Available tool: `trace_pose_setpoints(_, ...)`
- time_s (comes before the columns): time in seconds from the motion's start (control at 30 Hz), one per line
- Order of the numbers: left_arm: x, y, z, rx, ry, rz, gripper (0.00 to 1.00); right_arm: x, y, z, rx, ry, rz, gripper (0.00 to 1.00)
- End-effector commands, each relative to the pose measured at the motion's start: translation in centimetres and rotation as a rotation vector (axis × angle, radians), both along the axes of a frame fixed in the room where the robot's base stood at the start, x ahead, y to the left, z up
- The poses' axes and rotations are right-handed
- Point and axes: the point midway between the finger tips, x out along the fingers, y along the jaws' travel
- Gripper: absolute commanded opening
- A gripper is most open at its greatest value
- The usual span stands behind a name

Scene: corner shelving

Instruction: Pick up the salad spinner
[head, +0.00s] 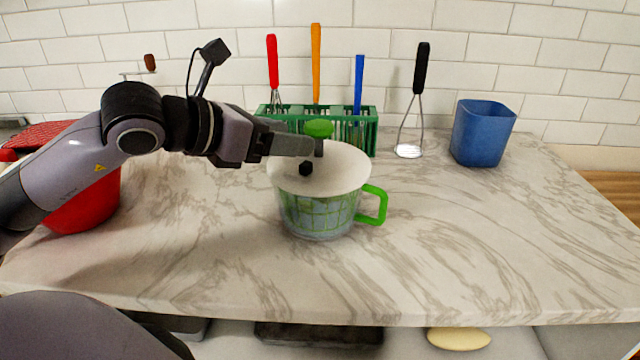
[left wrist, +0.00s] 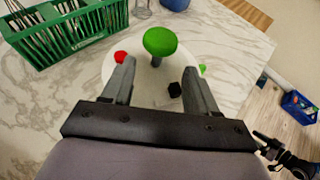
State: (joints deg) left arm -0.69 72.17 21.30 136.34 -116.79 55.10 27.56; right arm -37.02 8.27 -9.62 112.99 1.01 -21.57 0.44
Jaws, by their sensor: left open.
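The salad spinner (head: 318,214) stands upright on the marble counter. It has a clear bowl with a green basket, a white lid, a green side handle and a green knob on top. My left gripper (head: 312,148) is over the lid, beside the knob. In the left wrist view the open fingers (left wrist: 157,80) point over the white lid (left wrist: 150,92), and the green knob (left wrist: 160,42) is just beyond their tips. My right gripper is not in the head view.
A green rack (head: 368,132) with several utensils stands behind the spinner. A masher (head: 409,150) and a blue container (head: 482,133) stand at the back right. A red pot (head: 85,205) is at the left, under my arm. The counter's right and front are clear.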

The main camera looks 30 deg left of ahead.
Motion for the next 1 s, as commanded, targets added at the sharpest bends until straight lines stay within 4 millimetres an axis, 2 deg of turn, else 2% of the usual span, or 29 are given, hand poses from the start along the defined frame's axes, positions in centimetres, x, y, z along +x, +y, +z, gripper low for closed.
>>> trace_pose_setpoints(0.7, 3.8, -0.9, -1.9, -0.005, -0.001, 0.0, 0.59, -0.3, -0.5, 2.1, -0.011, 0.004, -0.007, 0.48)
trace_pose_setpoints(1.0, 4.3, -1.2, -2.4, -0.002, 0.002, -0.003, 0.59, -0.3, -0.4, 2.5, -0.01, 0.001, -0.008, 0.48)
